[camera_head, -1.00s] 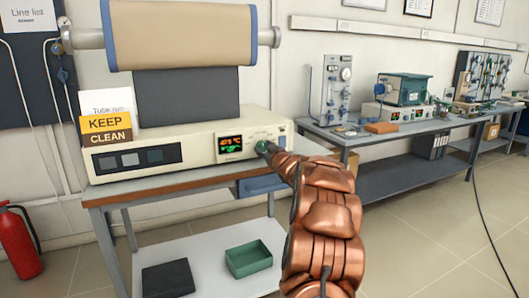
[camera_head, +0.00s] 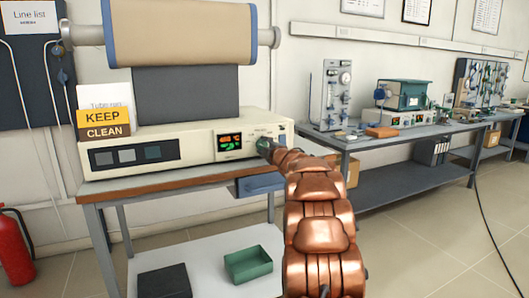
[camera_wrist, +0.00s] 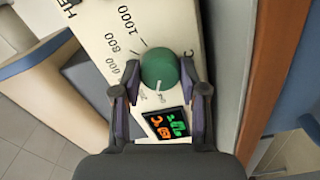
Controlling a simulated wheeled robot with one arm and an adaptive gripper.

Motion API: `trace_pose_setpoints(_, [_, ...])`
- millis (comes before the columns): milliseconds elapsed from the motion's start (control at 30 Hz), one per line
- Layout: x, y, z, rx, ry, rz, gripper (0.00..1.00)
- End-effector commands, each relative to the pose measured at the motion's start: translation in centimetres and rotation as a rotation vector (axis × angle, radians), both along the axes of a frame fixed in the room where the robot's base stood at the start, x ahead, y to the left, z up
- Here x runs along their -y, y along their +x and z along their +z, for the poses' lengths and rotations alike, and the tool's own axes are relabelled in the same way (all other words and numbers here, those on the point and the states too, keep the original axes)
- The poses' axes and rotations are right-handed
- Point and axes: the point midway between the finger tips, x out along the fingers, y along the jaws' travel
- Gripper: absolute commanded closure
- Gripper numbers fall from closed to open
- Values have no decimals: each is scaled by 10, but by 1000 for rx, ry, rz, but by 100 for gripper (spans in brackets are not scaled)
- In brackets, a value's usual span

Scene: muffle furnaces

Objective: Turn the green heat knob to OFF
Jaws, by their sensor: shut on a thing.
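The green heat knob (camera_wrist: 158,67) is on the cream furnace front, and its white pointer mark faces the lower edge of the wrist view, towards small lettering I cannot read. A printed scale with 600, 800 and 1000 runs along the knob's upper left. My gripper (camera_wrist: 160,74) has one finger on each side of the knob and is shut on it. The display (camera_wrist: 168,125) beside the knob shows orange and green digits.
The furnace (camera_head: 190,165) stands on a bench with a brown edge (camera_head: 160,187). A KEEP CLEAN sign (camera_head: 103,124) stands at its left. A green tray (camera_head: 248,266) lies on the lower shelf.

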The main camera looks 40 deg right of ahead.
Motion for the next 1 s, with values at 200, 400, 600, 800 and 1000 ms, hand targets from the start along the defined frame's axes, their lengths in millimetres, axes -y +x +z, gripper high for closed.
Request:
trace_pose_setpoints(200, [2,-1,-2,-42,-117,-4,92])
trace_pose_setpoints(400, [1,-1,-2,-65,-178,-2,92])
trace_pose_setpoints(600, [1,-1,-1,-73,-201,-2,92])
trace_pose_setpoints(800, [1,-1,-1,-74,-204,-1,92])
trace_pose_setpoints(1000, [1,-1,-1,-74,-204,-1,54])
